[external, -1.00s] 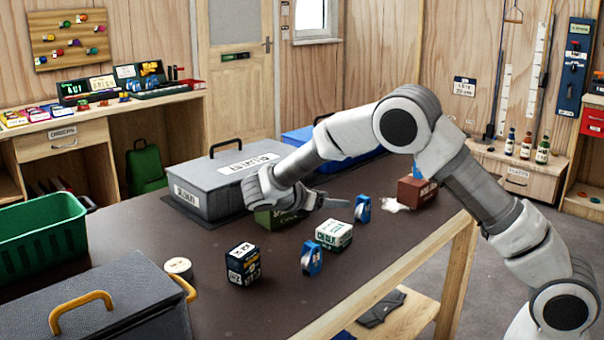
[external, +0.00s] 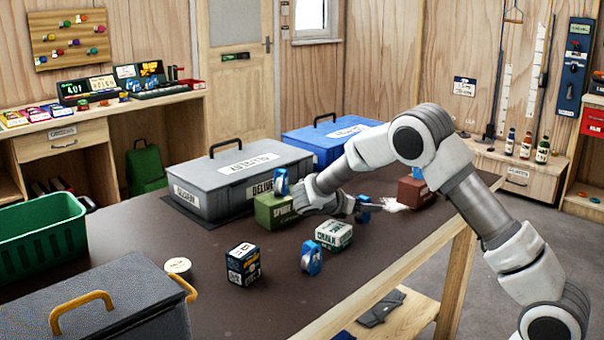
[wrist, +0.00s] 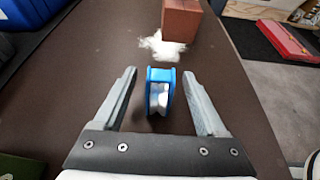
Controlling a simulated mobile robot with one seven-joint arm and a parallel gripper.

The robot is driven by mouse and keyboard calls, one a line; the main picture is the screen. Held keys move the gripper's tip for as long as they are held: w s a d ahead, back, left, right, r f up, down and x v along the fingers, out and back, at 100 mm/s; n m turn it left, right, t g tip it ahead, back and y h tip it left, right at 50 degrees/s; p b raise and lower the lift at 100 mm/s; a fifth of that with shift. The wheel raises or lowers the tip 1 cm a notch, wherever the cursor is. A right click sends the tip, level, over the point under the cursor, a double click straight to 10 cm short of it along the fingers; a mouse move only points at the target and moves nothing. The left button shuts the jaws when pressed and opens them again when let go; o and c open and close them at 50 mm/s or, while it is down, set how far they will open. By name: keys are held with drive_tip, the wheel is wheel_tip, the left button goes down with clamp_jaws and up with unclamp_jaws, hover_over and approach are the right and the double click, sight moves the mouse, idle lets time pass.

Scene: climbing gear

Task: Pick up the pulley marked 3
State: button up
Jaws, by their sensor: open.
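A blue pulley with a pale wheel stands upright between the open fingers of my gripper (wrist: 159,74) in the wrist view (wrist: 158,92), apart from both. In the external view this pulley (external: 363,214) is partly hidden by my gripper (external: 372,207). A second blue pulley (external: 282,182) stands on a green box (external: 270,213). A third (external: 312,259) stands on the dark table in front of the chalk box. A blue thing, perhaps another pulley (external: 418,172), shows on top of the red-brown box. I cannot read a number on any pulley.
The red-brown box (wrist: 181,20) and spilled white powder (wrist: 163,47) lie just beyond the pulley. A white and green chalk box (external: 333,235) and a dark box (external: 243,264) stand nearer. Grey (external: 215,199) and blue cases line the far side. The table's right edge is close.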

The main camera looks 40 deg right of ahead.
drive_tip(key=x, duration=0.2)
drive_tip(key=shift+d+f, duration=0.15)
drive_tip(key=shift+d, duration=0.1)
clamp_jaws()
idle(0.3)
